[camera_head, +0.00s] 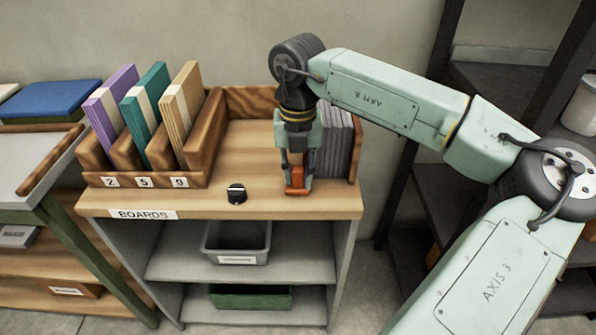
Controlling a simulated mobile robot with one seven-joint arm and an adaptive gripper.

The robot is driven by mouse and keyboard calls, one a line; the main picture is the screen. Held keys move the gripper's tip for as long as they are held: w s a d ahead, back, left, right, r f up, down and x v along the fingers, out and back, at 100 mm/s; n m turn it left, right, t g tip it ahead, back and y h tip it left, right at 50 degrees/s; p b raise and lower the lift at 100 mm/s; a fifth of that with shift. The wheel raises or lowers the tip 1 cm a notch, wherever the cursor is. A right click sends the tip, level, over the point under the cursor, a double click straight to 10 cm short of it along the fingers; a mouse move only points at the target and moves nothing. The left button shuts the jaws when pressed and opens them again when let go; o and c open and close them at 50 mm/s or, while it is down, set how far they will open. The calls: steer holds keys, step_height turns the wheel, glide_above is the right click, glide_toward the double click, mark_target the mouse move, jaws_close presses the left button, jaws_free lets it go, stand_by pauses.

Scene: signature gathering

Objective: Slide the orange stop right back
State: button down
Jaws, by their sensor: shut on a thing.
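The orange stop (296,190) sits on the wooden top of the boards unit (262,203), near its front edge at the right. My gripper (295,180) points down and is shut on the orange stop, with a finger on each side of it. The gripper hides the upper part of the stop and whatever lies straight behind it. A stack of grey boards (338,140) stands upright just behind and to the right of the gripper.
A wooden rack (150,180) marked 2, 5 and 9 holds purple, teal and tan bundles at the left. A small black knob (236,194) stands on the top left of the gripper. A raised wooden edge (252,101) runs along the back. Dark shelving stands at the right.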

steer(key=a+b, duration=0.1)
steer(key=a, duration=0.3)
steer(key=shift+f, duration=0.1)
steer(key=shift+a+b, duration=0.3)
steer(key=shift+a, duration=0.05)
steer(key=c, duration=1.4)
jaws_free()
steer(key=shift+r, duration=0.2)
